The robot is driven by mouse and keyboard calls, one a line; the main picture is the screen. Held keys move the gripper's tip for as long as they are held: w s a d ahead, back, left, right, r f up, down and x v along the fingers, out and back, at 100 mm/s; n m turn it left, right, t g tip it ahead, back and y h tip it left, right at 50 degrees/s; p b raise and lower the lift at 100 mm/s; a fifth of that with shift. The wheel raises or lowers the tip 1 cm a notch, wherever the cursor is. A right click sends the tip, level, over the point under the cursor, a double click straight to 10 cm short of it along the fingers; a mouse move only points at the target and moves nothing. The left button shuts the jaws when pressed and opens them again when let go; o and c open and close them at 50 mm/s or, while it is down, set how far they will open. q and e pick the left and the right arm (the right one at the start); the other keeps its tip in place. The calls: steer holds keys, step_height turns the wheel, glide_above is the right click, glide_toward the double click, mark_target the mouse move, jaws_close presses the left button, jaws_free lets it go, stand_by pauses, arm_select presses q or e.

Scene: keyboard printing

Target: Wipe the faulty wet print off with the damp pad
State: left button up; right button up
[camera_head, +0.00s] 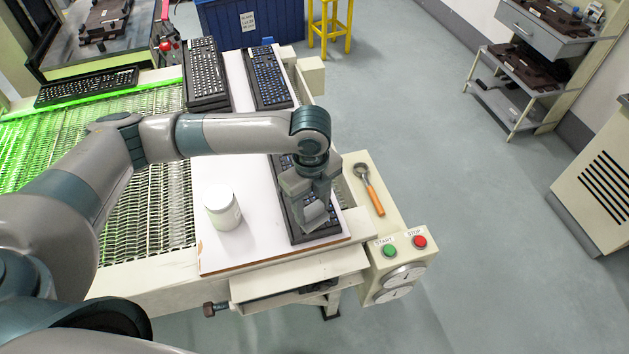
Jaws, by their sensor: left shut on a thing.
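My left gripper (312,205) is shut on a pale grey pad (315,215), held low over the near part of a black keyboard (297,226). The keyboard lies on the white board (257,252) near its right edge. My gripper and forearm hide much of the keyboard, so I cannot make out the faulty print. I cannot tell for sure whether the pad touches the keys. My right gripper is not in view.
A white jar (222,208) stands on the board left of the keyboard. Another keyboard (268,77) and a stack of keyboards (205,75) lie farther back. An orange-handled tool (369,189) lies right, behind the green START button (389,250) and red STOP button (420,242).

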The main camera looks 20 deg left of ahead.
arm_select(q)
steer(key=n, duration=0.2)
steer(key=a+r+n+b, duration=0.1)
steer(key=n, duration=0.1)
steer(key=n+b, duration=0.1)
steer(key=n, duration=0.1)
steer(key=shift+s+a+r+n, duration=0.15)
steer(key=shift+s+r+n, duration=0.15)
steer(key=shift+s+r, duration=0.05)
steer(key=n, duration=0.2)
steer(key=a+r+n+b, duration=0.1)
steer(key=n, duration=0.1)
steer(key=s+n+b, duration=0.1)
steer(key=n, duration=0.1)
steer(key=shift+a+r+n, duration=0.15)
steer(key=shift+r+n, duration=0.15)
steer(key=s+a+r+n+b, duration=0.1)
steer(key=n, duration=0.3)
steer(key=r+n+b, duration=0.1)
steer(key=n, duration=0.2)
steer(key=s+a+n+b, duration=0.1)
steer(key=n, duration=0.3)
steer(key=shift+s+a+r+n, duration=0.3)
steer(key=shift+r, duration=0.1)
steer(key=shift+a, duration=0.1)
